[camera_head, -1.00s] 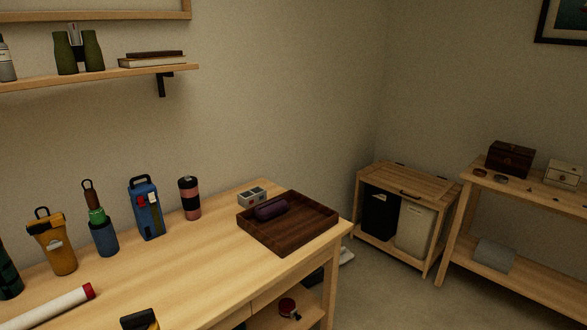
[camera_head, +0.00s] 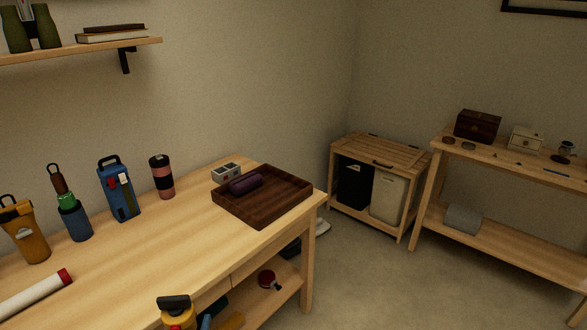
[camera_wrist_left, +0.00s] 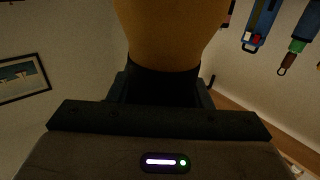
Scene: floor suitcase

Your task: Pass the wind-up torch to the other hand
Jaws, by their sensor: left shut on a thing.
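The wind-up torch, which I take to be the yellow-orange thing with a black top, shows at the bottom edge of the head view (camera_head: 176,312), in front of the table. Its yellow-orange body fills the top middle of the left wrist view (camera_wrist_left: 170,35). My left gripper (camera_wrist_left: 163,84) is shut on it, with the dark jaws around its dark lower part. The gripper itself does not show in the head view. My right gripper is in neither view.
The wooden table (camera_head: 150,262) holds a dark tray (camera_head: 262,212) with a purple case, a blue lantern (camera_head: 119,188), a yellow container (camera_head: 25,232) and a white tube (camera_head: 35,295). Open floor (camera_head: 375,275) lies to the right.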

